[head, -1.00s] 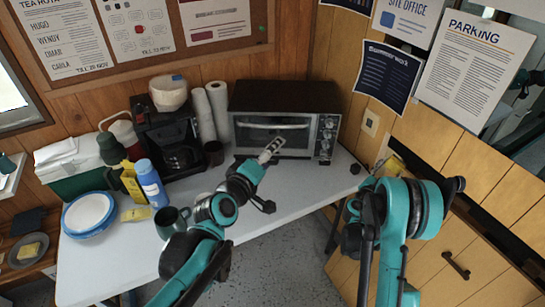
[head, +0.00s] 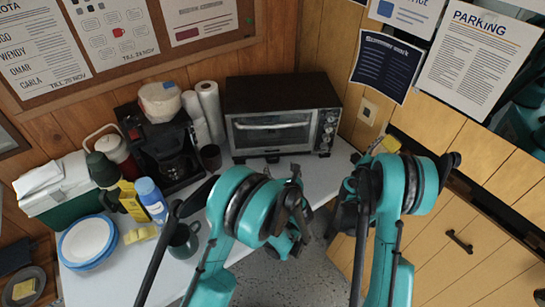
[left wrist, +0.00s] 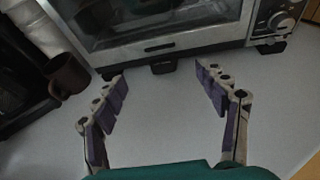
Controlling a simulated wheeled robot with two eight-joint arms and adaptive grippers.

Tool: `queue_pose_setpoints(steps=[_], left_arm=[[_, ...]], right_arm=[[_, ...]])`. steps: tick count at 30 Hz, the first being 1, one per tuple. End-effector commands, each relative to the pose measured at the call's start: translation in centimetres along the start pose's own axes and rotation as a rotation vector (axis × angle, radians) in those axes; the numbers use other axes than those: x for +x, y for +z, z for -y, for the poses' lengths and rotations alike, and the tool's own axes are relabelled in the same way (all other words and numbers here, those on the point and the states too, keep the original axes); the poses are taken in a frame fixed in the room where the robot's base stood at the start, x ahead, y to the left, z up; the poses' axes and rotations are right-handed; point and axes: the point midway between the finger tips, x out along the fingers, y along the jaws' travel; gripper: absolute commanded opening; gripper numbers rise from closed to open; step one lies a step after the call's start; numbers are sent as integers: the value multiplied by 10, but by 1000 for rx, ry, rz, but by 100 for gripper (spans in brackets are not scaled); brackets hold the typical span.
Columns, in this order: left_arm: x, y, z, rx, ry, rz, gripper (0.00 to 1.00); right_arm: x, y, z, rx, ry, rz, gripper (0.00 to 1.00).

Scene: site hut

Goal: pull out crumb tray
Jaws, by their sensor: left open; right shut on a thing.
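The toaster oven (head: 285,92) stands at the back of the white table, its door closed. In the left wrist view its lower front (left wrist: 160,46) fills the top. A small black tab, apparently the crumb tray's (left wrist: 163,68), sticks out under the middle of the front. My left gripper (left wrist: 162,84) is open and empty over the tabletop, facing the oven, with the tab ahead between the fingertip directions and apart from them. In the head view my left arm mostly hides this gripper. My right arm is at the right; its gripper is hidden behind the arm.
A dark mug (head: 211,157) stands left of the oven; it also shows in the left wrist view (left wrist: 68,75). A coffee maker (head: 170,150), paper rolls (head: 211,108), a blue bottle (head: 150,198) and plates (head: 87,240) crowd the left. The tabletop (left wrist: 165,120) before the oven is clear.

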Motion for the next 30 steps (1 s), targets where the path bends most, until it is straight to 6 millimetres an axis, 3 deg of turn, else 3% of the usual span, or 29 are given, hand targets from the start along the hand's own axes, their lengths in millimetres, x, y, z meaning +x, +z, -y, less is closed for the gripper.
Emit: queue_pose_setpoints(steps=[3, 6, 11, 21, 30], left_arm=[[0, -20, 3, -46, 11, -41, 73], [6, -27, 3, -61, 17, -55, 73], [30, -29, 2, -63, 19, -55, 73], [97, -32, 1, -61, 18, -53, 73], [120, -32, 1, -59, 16, -53, 73]], right_arm=[[0, -1, 0, 0, 0, 0, 29], [0, 0, 0, 0, 0, 0, 29], [0, 7, -2, 0, 0, 0, 29], [0, 23, -8, 0, 0, 0, 29], [0, 27, -9, 0, 0, 0, 29]])
